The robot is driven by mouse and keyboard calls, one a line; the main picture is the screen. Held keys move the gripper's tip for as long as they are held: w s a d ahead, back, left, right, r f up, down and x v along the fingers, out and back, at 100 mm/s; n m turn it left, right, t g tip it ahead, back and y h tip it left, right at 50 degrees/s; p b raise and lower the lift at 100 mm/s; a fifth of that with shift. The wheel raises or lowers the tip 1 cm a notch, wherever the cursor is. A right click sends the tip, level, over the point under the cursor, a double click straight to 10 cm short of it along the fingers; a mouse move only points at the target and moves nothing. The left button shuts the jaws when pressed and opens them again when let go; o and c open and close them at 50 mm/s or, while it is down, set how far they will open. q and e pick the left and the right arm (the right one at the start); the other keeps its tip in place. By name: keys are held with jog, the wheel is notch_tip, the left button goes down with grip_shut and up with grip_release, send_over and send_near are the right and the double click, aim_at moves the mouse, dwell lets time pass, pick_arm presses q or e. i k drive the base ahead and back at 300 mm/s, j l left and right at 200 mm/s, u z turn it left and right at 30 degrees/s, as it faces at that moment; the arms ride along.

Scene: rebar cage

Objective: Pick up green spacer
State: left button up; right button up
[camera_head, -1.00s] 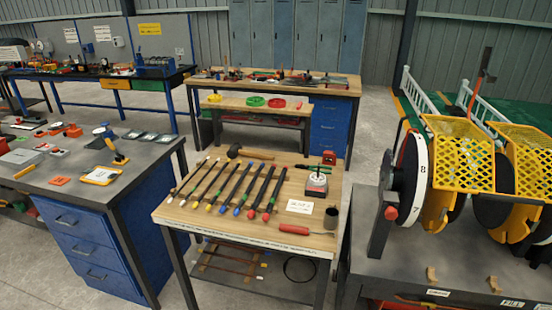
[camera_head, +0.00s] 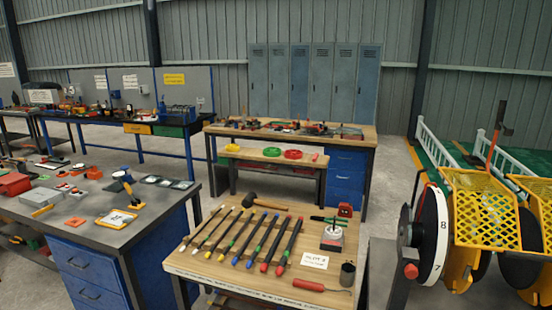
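A small green ring-shaped item (camera_head: 270,152), which looks like the green spacer, lies on the low wooden bench (camera_head: 248,158) in front of the back workbench. A yellow item (camera_head: 232,147) lies to its left and a red ring (camera_head: 293,154) to its right, all apart from one another. The green item is small and far off, so its fine shape is hard to tell. Neither of my grippers shows in the head view.
A wooden table (camera_head: 215,271) with several dark rods, a mallet (camera_head: 262,202) and a red-handled tool (camera_head: 321,286) stands in front. A grey bench (camera_head: 75,232) with blue drawers is at left. Yellow mesh-guarded machinery (camera_head: 485,215) is at right. Floor shows between the front table and the low bench.

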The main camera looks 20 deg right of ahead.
aim_at(270, 153)
jog(key=i+l+u, duration=0.45)
jog(key=l, duration=0.2)
jog(key=i+l+u, duration=0.2)
jog(key=l, duration=0.15)
